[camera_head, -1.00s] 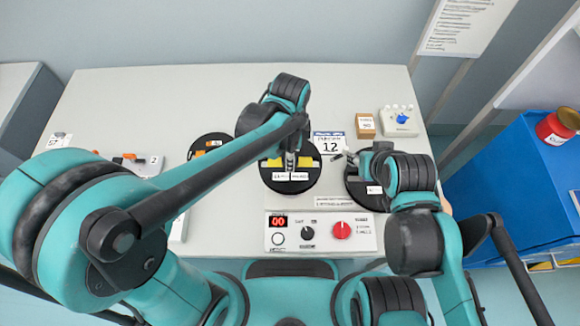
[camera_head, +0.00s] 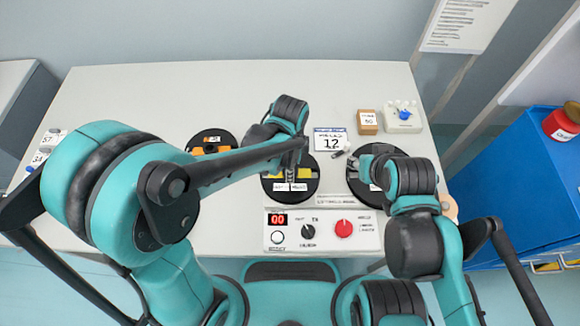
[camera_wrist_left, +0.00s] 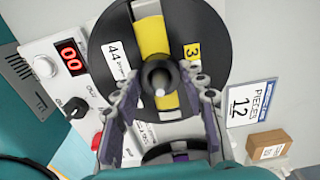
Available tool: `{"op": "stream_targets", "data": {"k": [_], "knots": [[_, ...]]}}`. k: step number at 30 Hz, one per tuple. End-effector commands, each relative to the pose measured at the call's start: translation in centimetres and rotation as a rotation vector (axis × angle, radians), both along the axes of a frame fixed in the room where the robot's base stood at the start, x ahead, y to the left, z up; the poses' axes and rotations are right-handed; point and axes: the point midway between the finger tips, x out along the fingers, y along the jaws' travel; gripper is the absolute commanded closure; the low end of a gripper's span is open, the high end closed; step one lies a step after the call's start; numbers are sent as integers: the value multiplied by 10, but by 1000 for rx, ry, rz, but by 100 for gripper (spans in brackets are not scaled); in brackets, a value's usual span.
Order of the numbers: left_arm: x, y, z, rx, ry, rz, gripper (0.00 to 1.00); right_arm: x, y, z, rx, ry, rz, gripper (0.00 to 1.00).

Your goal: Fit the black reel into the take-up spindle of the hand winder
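A black reel (camera_head: 270,193) with a yellow band and white labels is at the middle behind the control panel. It fills the top of the left wrist view (camera_wrist_left: 205,25). My left gripper (camera_head: 292,184) is over its centre, the fingers closed against both sides of its dark hub (camera_wrist_left: 160,75). Whether the reel sits on a spindle beneath is hidden. Another black disc (camera_head: 355,190), right of it, is partly covered by my right gripper (camera_head: 362,165); its finger opening is unclear. The winder's panel (camera_head: 365,243) has a red display reading 00 and knobs.
A black disc with orange (camera_head: 203,136) lies left of the middle reel. A card reading 12 (camera_head: 331,142), a small brown box (camera_head: 367,122) and a device with a blue knob (camera_head: 404,115) stand at the back right.

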Motion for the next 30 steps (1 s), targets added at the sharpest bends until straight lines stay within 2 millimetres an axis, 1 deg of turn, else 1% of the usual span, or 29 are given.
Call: {"op": "stream_targets", "data": {"k": [1,2,11,14,17,24,27,30], "knots": [[0,0,0,0,0,0,44,0,0,0,0,0,0,60],[0,0,0,0,0,0,39,0,0,0,0,0,0,60],[0,0,1,0,0,0,39,0,0,1,0,0,0,60],[0,0,8,0,0,0,39,0,0,6,0,0,0,60],[0,0,24,0,0,0,39,0,0,13,0,0,0,60],[0,0,79,0,0,0,39,0,0,33,0,0,0,60],[0,0,98,0,0,0,39,0,0,39,0,0,0,60],[0,0,112,0,0,0,39,0,0,43,0,0,0,60]]}}
